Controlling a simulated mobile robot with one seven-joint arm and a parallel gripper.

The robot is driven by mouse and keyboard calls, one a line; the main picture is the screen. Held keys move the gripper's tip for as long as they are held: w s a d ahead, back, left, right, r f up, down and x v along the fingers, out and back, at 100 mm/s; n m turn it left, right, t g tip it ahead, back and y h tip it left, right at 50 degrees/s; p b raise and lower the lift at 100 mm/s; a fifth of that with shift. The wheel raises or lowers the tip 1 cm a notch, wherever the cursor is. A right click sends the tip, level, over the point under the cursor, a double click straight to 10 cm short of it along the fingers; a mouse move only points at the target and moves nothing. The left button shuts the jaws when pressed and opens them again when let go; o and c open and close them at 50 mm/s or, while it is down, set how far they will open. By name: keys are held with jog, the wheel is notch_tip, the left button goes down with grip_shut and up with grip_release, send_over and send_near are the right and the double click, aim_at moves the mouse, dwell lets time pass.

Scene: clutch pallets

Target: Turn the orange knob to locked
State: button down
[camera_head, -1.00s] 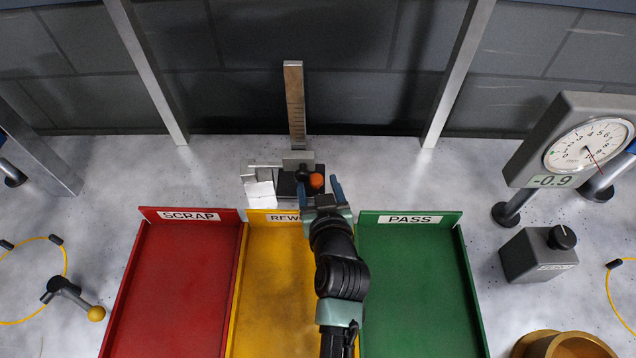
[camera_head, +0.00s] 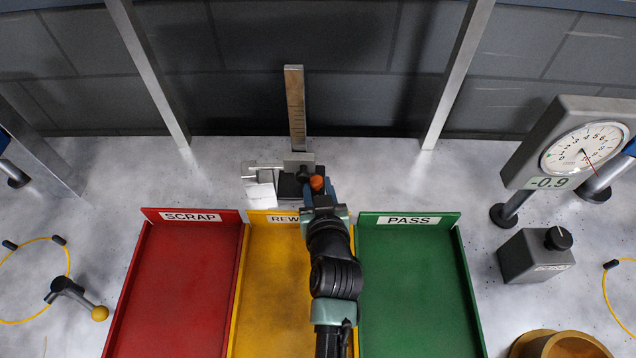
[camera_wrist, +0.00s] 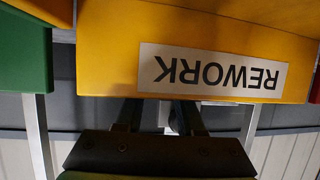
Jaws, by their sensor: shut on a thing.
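The orange knob (camera_head: 317,183) sits on the right side of the height gauge (camera_head: 295,110), low down beside its dark base. My gripper (camera_head: 319,191) reaches over the yellow tray and is shut on the knob, with its right finger showing beside it. The knob's top shows above the fingers; its lower part is hidden. In the wrist view my gripper (camera_wrist: 160,118) points away from the camera, and the knob cannot be made out there. Whether the knob stands at locked cannot be read.
Red SCRAP (camera_head: 180,285), yellow REWORK (camera_head: 270,285) and green PASS (camera_head: 415,285) trays lie in front of the gauge. A white block (camera_head: 262,196) stands left of the gauge base. A dial readout (camera_head: 570,150) and grey knob box (camera_head: 537,256) stand at right.

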jog(key=shift+s+r+m+h+p, duration=0.1)
jog(key=shift+r+m+h+p, duration=0.2)
jog(key=shift+p, duration=0.25)
jog(key=shift+a+f+m+h+p, duration=0.1)
jog(key=shift+f+m+h+p, duration=0.15)
jog(key=shift+m+h+p, duration=0.5)
jog(key=shift+f+p, duration=0.1)
jog(key=shift+p, duration=0.2)
jog(key=c, duration=0.5)
grip_release()
jog(key=shift+c, duration=0.2)
jog(key=shift+a, duration=0.1)
jog(key=v, duration=1.3)
jog(key=shift+b, duration=0.45)
jog(key=shift+f, duration=0.1)
